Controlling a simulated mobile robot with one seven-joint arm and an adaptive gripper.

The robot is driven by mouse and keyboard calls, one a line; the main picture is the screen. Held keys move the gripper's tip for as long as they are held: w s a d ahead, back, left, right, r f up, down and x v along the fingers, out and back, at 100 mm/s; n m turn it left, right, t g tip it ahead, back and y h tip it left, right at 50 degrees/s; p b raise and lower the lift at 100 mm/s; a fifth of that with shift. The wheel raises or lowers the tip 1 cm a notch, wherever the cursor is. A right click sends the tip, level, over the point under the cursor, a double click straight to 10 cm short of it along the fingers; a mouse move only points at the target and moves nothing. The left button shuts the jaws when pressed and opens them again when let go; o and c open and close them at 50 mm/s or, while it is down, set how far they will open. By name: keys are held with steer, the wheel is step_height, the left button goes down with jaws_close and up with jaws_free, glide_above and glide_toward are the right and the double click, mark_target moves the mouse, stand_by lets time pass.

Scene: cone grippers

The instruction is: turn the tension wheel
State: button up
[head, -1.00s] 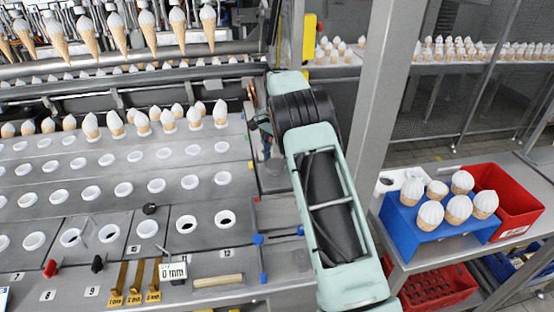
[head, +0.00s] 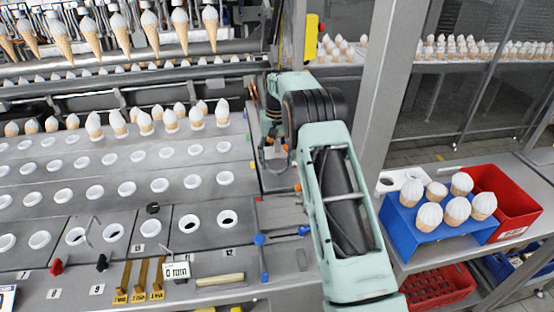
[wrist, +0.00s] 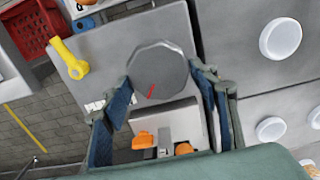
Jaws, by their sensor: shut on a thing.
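The tension wheel (wrist: 158,72) is a dark grey, many-sided disc with a red pointer mark near its lower edge, in the wrist view. My gripper (wrist: 162,80) has one blue-padded finger at each side of the wheel and is shut on it. In the head view my gripper (head: 272,150) is at the right end of the machine, partly behind my own arm. The wheel cannot be made out there. A white readout (head: 176,270) reading 0 mm stands on the front deck beside several brass gauge strips (head: 140,280).
A grey post (head: 392,90) stands right of my arm. A blue holder (head: 405,218) with several cones and a red bin (head: 500,195) sit on the right table. In the wrist view a yellow handle (wrist: 70,58) and an orange part (wrist: 143,139) lie close to the wheel.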

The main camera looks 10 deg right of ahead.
mark_target(275, 163)
steer(key=n, duration=0.7)
steer(key=shift+a, duration=0.2)
stand_by(0.4)
steer(key=o, duration=1.1)
steer(key=shift+r, duration=0.1)
step_height(275, 163, up, 12)
steer(key=shift+f, duration=0.1)
